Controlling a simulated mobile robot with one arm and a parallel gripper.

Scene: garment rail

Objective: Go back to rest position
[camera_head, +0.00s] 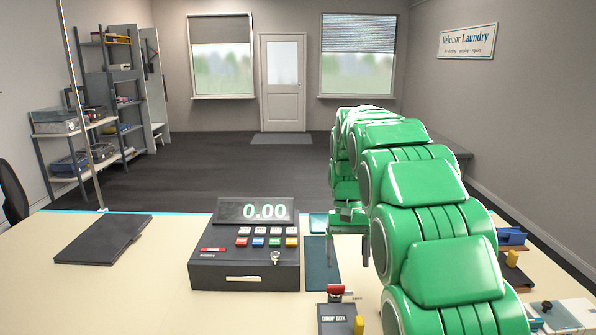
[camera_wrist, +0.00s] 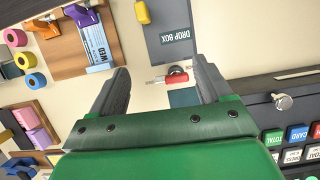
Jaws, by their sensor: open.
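My green arm reaches over the counter in the head view and partly hides its right side. My gripper (camera_head: 348,238) is above the counter just right of the cash register (camera_head: 245,268). In the wrist view, my gripper (camera_wrist: 160,85) has its two dark fingers wide apart, with nothing held between them. Beyond the fingers lies a red-handled item (camera_wrist: 168,79), beside the grey drop box (camera_wrist: 175,40). The drop box also shows in the head view (camera_head: 336,320), near the counter's front.
The register has a key (camera_head: 275,258) in its front. A dark folder (camera_head: 103,240) lies at left on the cream counter (camera_head: 150,290). A wooden board (camera_wrist: 73,50) with clips and a ticket, and several colored rolls, lie at left in the wrist view. Counter space between folder and register is clear.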

